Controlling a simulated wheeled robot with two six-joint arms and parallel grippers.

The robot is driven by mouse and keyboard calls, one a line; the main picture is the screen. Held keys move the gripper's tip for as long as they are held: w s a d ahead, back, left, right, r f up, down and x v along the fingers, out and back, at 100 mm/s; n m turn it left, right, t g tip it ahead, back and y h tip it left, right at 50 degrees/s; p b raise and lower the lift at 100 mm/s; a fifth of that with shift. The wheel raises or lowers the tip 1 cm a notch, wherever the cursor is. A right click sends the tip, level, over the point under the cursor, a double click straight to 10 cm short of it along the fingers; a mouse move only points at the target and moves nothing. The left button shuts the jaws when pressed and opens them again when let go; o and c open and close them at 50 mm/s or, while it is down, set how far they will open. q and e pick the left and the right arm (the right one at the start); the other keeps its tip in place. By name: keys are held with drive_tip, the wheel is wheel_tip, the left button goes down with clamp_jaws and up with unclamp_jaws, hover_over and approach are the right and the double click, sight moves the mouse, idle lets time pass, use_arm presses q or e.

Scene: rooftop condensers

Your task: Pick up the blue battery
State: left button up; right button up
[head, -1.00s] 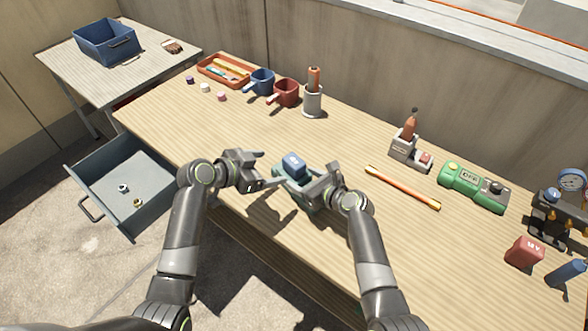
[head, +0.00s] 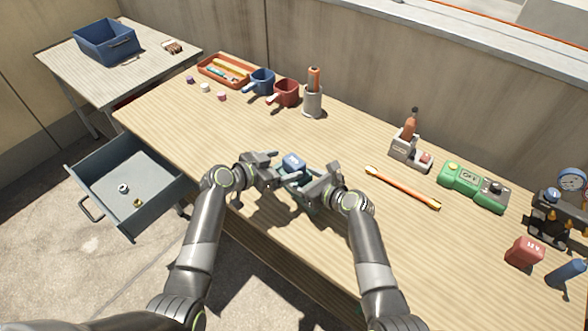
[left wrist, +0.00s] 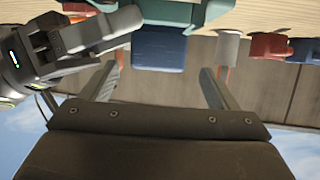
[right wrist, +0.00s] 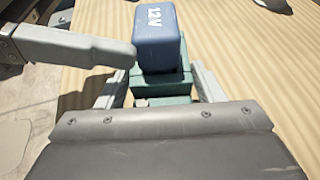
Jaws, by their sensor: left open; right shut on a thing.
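The blue battery (head: 292,160), marked 12V, sits upright on a teal-green tool body (right wrist: 168,88). The battery fills the top middle of the right wrist view (right wrist: 158,38). It also shows upside down in the left wrist view (left wrist: 158,52). My right gripper (head: 313,190) is shut on the green tool body below the battery. My left gripper (head: 281,169) is open and beside the battery, one finger close to its side. In the left wrist view the battery lies between the finger lines, just beyond the tips. Whether a finger touches it I cannot tell.
Left and back stand an orange tray (head: 222,71), a blue mug (head: 262,80), a red mug (head: 286,92) and a metal holder (head: 312,103). An orange-yellow rod (head: 402,188) and a green case (head: 472,188) lie right. An open drawer (head: 160,190) juts out left.

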sight(291, 162)
use_arm(q)
drive_tip(key=shift+x, duration=2.25)
drive_tip(key=shift+d+r, duration=0.15)
drive_tip(key=c, duration=1.2)
wheel_tip(291, 162, up, 10)
drive_tip(key=shift+r, duration=0.1)
